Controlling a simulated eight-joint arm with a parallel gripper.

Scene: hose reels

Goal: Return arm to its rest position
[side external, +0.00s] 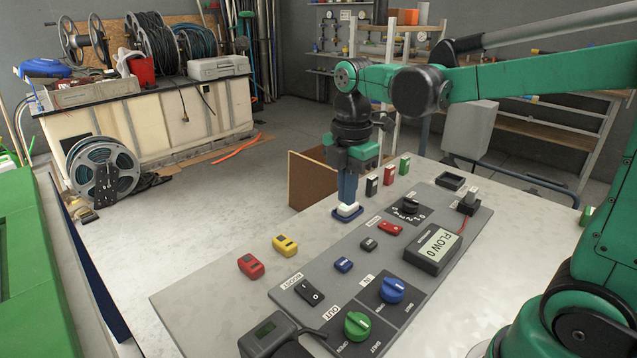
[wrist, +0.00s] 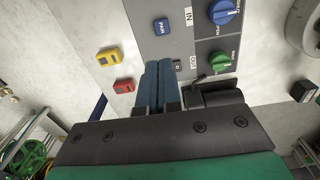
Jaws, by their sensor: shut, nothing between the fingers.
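My gripper (side external: 347,200) hangs fingers down over the far left edge of the grey table in the side external view. Its two blue fingers are together with nothing between them. In the wrist view my gripper (wrist: 159,66) also shows shut, its fingers side by side. A white piece on a dark blue base (side external: 347,213) stands right below the fingertips; I cannot tell whether they touch it. My green arm reaches in from the right.
The grey control panel (side external: 320,277) bears a green knob (side external: 357,325), a blue knob (side external: 391,289) and a FLOW display (side external: 434,249). A red block (side external: 250,265) and a yellow block (side external: 285,245) lie beside it. Several upright blocks stand behind my gripper.

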